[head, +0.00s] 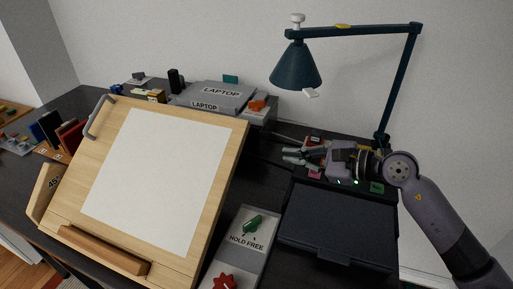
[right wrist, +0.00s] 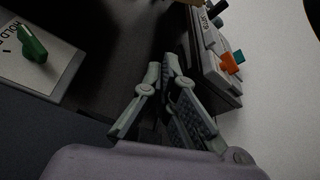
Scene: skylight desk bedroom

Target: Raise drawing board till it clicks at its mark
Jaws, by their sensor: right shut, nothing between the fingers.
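The drawing board (head: 210,235) is a pale wooden panel with a white sheet (head: 155,170) on it. It stands tilted on the dark desk, with a wooden ledge (head: 104,249) along its lower edge. A grey handle (head: 97,116) sits at its upper left corner. A wooden side piece (head: 43,192) at its left carries a partly hidden number. My right gripper (head: 286,155) is to the right of the board, apart from it, shut and empty. Its closed fingers also show in the right wrist view (right wrist: 164,72). My left gripper is not in view.
A panel marked HOLD FREE (head: 240,262) with a green knob (head: 252,224) and a red knob (head: 224,282) lies right of the board. A dark closed box (head: 337,230) is beyond it. A teal lamp (head: 296,68) overhangs the desk. Grey laptop blocks (head: 215,94) stand behind.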

